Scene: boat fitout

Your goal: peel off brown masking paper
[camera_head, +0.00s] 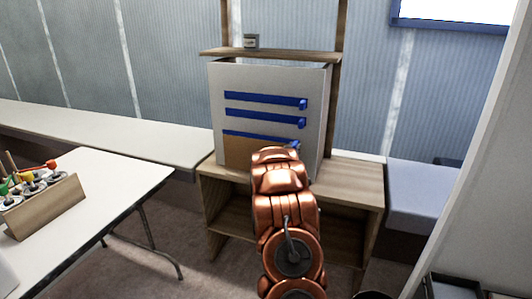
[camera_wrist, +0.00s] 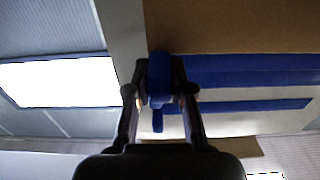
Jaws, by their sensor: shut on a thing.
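A pale upright panel (camera_head: 222,88) stands on a wooden cabinet. It bears three blue tape strips: an upper one (camera_head: 262,100), a middle one (camera_head: 262,117) and a lowest one (camera_head: 245,134), with folded tabs at their right ends. Brown masking paper (camera_head: 236,151) shows below the lowest strip, partly hidden by my arm. In the wrist view the brown paper (camera_wrist: 230,26) fills the upper right, edged by the blue strip (camera_wrist: 250,70). My gripper (camera_wrist: 160,92) is shut on the blue tab (camera_wrist: 158,68) at that strip's end. The strip still lies along the paper's edge.
The wooden cabinet (camera_head: 362,178) has an open front. A small can (camera_head: 251,41) stands on the shelf above the panel. At left, a white folding table (camera_head: 115,185) carries a wooden holder (camera_head: 45,207) of tools. A cushioned bench (camera_head: 420,190) is at right.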

